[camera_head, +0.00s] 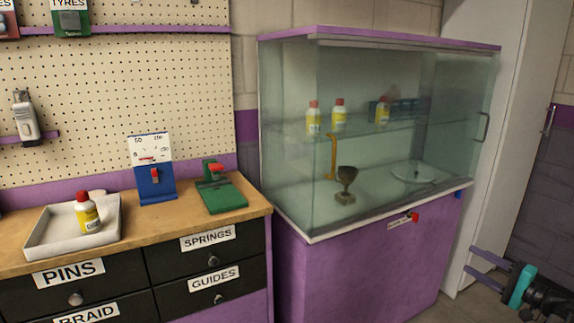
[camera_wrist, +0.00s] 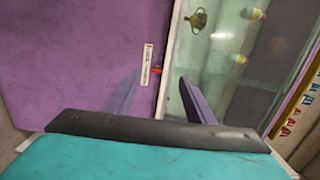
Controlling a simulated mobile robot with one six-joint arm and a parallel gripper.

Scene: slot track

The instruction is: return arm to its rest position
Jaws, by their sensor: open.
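My gripper (camera_head: 486,270) is at the lower right of the head view, out to the right of the glass cabinet. Its two purple fingers point left and stand apart with nothing between them. In the wrist view my gripper (camera_wrist: 154,95) also shows open and empty, with the cabinet's purple lower front (camera_wrist: 75,50) and its glass (camera_wrist: 215,70) beyond the fingers. The picture does not show that the fingers touch anything.
The glass cabinet (camera_head: 290,185) holds bottles, a trophy cup (camera_head: 346,186) and a white dish (camera_head: 413,173). A red piece (camera_head: 414,217) sits on its front edge. At left, a wooden workbench (camera_head: 150,222) carries a white tray (camera_head: 45,238) with a bottle (camera_head: 88,213). Floor shows below the gripper.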

